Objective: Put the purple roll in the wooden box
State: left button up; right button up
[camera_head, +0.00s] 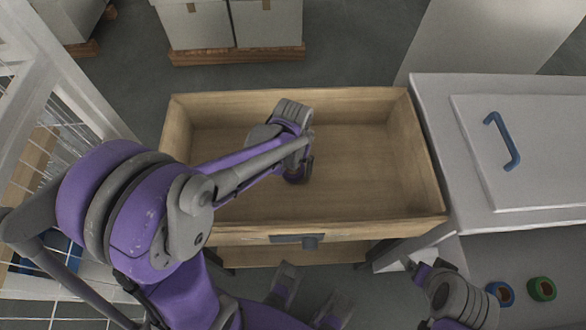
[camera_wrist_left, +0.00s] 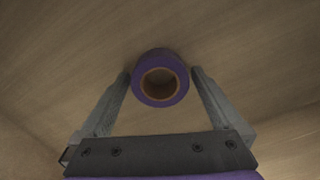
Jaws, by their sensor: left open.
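The wooden box (camera_head: 425,165) is an open, light wood drawer-like box with a dark handle on its front. My left gripper (camera_head: 300,165) reaches down inside it, near the middle. In the left wrist view the purple roll (camera_wrist_left: 160,55), a ring with a brown core, is between the tips of the open left fingers (camera_wrist_left: 162,82), over the wooden floor. The fingers are spread on both sides of it; I cannot tell whether it rests on the floor. My right gripper (camera_head: 420,268) is at the lower right, outside the box; its jaw opening is unclear.
A blue roll (camera_head: 502,294) and a green roll (camera_head: 541,289) lie on a grey surface at the lower right. A white cabinet with a blue handle (camera_head: 502,141) stands right of the box. A wire rack (camera_head: 50,150) is at the left. The box's right half is clear.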

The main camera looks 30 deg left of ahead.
pick_arm(q)
jog(key=c, duration=1.3)
notch_tip(320, 180, up, 9)
jog(key=p, duration=0.1)
send_over(293, 172)
notch_tip(293, 172, down, 4)
jog(key=shift+s+f, duration=0.1)
jog(key=shift+f, duration=0.05)
jog(key=shift+f+b, duration=0.6)
jog(key=shift+f, duration=1.6)
